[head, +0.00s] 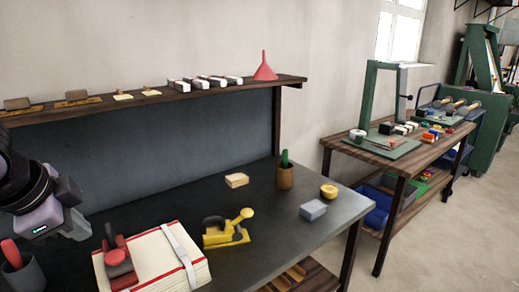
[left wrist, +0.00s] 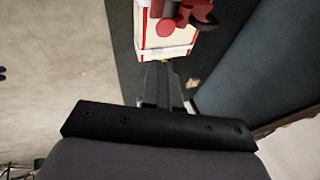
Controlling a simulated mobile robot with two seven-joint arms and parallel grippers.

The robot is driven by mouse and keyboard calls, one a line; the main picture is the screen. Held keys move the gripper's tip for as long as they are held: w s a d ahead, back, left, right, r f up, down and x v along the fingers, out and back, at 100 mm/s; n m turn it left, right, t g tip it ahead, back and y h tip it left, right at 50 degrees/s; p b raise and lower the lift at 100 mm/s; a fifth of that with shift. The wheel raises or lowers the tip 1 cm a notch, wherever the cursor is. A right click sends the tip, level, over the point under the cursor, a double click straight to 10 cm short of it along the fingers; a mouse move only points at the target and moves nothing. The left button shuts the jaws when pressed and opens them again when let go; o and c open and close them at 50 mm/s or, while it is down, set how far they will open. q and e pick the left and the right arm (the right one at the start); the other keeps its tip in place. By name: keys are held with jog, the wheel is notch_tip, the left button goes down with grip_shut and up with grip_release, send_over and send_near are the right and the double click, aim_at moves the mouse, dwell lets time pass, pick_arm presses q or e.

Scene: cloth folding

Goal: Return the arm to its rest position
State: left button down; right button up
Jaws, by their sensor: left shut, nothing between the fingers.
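My left arm comes in at the left edge of the head view. My left gripper (head: 80,228) is above the left part of the dark workbench (head: 290,240), clear of the things on it; its fingers also show in the left wrist view (left wrist: 162,80), close together with nothing between them. A white, folded cloth-like bundle with red edges (head: 185,272) lies on the bench to the right of the gripper. It shows at the top of the left wrist view (left wrist: 165,45). My right gripper is not in view.
A red-handled tool (head: 118,262) lies on the bundle. A dark cup (head: 25,275) with a red handle stands at lower left. A yellow tool (head: 225,232), a wooden cup (head: 285,176) and small blocks stand farther right. A shelf (head: 150,98) runs along the back.

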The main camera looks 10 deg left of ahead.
pick_arm(q)
jog(key=w+d+f+n+t+h, duration=0.1)
jog(key=w+d+f+h, duration=0.1)
jog(key=d+f, duration=0.35)
jog(key=w+d+f+n+t+h, duration=0.1)
jog(key=w+d+f, duration=0.1)
jog(key=f, duration=0.7)
jog(key=w+d+f+n+t+h, duration=0.1)
jog(key=w+d+f+h, duration=0.15)
jog(key=f, duration=0.45)
jog(key=s+d+f+n+t+y, duration=0.1)
jog(key=s+d+f+n, duration=0.1)
jog(key=s+f, duration=0.5)
jog(key=s+d+f+n+t+y, duration=0.1)
jog(key=s+d+f, duration=0.3)
jog(key=s+f, duration=0.3)
notch_tip(320, 180, down, 2)
jog(key=shift+d+f+n, duration=0.15)
jog(key=shift+d+n, duration=0.05)
jog(key=shift+n, duration=0.2)
jog(key=shift+s+a+y, duration=0.1)
jog(key=shift+s+y, duration=0.05)
jog(key=shift+y, duration=0.2)
